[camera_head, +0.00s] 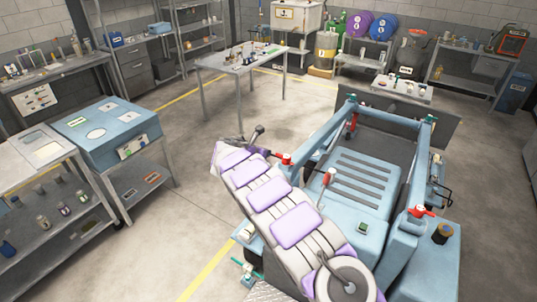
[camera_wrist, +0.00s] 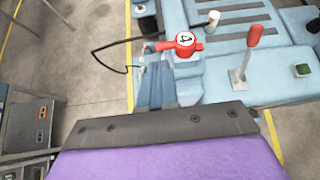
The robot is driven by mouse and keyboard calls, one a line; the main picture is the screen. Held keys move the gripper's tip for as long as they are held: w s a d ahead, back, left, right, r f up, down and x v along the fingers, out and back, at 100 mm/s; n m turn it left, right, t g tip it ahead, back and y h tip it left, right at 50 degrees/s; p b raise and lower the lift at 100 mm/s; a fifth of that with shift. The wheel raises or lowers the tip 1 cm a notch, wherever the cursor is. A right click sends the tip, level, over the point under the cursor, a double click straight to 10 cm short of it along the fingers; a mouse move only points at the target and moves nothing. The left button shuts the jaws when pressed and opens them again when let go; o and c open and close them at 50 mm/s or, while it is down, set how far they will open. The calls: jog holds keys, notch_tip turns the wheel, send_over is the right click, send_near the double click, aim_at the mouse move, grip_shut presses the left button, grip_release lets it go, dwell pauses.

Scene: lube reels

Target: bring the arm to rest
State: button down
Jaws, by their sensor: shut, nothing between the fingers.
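My purple-and-white arm (camera_head: 262,192) lies across the head view from the lower right toward the upper left, beside the light blue machine (camera_head: 372,170). My gripper (camera_wrist: 165,122) shows in the wrist view as a dark edge with a purple surface below it. It is shut and empty. Its exact end is hard to make out in the head view.
The machine carries red-handled levers (camera_head: 328,178) close to my arm and another red handle (camera_head: 420,211) at the right. A blue-topped cart (camera_head: 105,130) and a shelf (camera_head: 30,185) stand at left. A metal table (camera_head: 240,60) stands behind. Open floor (camera_head: 190,215) lies left of my arm.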

jog(key=v, duration=0.7)
jog(key=s+d+r+m+g+h+b, duration=0.1)
jog(key=s+d+m+g+b, duration=0.2)
jog(key=s+d+m, duration=0.45)
jog(key=s+d+r+m+g+h+b, duration=0.15)
jog(key=s+d+m+b, duration=0.25)
jog(key=s+d, duration=0.6)
jog(key=s+d+m+g+y+b, duration=0.2)
jog(key=s+d+m+g, duration=0.1)
jog(key=s+d+m, duration=0.3)
jog(key=s+a+f+m+g+y+b, duration=0.1)
jog(key=s+a+f+m+y+b, duration=0.1)
jog(key=s, duration=1)
jog(key=s+a+f+m+g+y+b, duration=0.1)
jog(key=s+f+m+b, duration=0.3)
jog(key=s, duration=0.8)
jog(key=s+a+f+m+g+y+b, duration=0.1)
jog(key=s+a+f+m+y+b, duration=0.2)
jog(key=s, duration=0.9)
notch_tip(320, 180, down, 6)
jog(key=a+m+y, duration=0.1)
jog(key=m, duration=0.2)
jog(key=shift+r, duration=0.2)
jog(key=shift+a+g, duration=0.1)
jog(key=shift+g, duration=0.15)
